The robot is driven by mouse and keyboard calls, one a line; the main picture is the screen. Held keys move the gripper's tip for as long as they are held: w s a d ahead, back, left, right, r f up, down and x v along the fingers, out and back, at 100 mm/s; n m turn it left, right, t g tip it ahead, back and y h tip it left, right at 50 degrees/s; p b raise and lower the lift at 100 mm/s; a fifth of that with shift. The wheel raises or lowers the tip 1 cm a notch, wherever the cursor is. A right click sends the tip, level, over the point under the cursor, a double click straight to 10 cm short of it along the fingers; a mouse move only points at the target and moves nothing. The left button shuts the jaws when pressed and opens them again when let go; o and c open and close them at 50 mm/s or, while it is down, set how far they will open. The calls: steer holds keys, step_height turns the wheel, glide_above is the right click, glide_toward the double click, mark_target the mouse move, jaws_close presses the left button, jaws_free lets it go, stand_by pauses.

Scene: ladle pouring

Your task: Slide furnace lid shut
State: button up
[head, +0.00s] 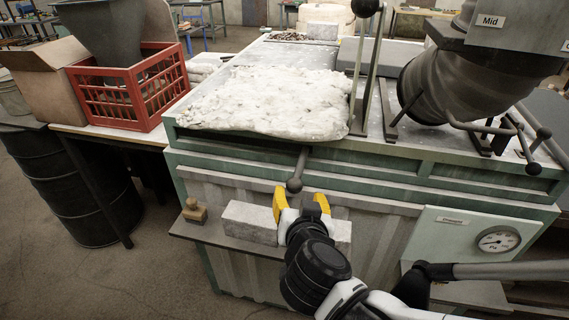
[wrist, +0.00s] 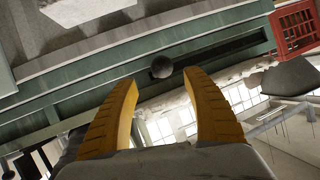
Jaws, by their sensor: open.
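The furnace (head: 400,165) is a large green and grey box with a pale worktop. A rough white slab (head: 265,100), which looks like the lid, lies on its top near the front. A dark rod handle with a ball knob (head: 294,185) sticks out at the front below the slab. My gripper (head: 300,200) is open and empty, its yellow fingers just in front of the knob, one on each side in the picture. In the wrist view the knob (wrist: 161,67) shows between and slightly beyond the fingertips (wrist: 161,80). I cannot tell whether they touch it.
A front ledge (head: 225,238) below my gripper holds a pale block (head: 248,222) and a small brass-coloured piece (head: 194,210). An upright lever (head: 370,70) and a ribbed duct (head: 440,85) stand to the right. A pressure gauge (head: 499,240) is at lower right. A red crate (head: 130,88) stands left.

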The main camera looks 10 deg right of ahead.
steer(key=shift+v, duration=2.45)
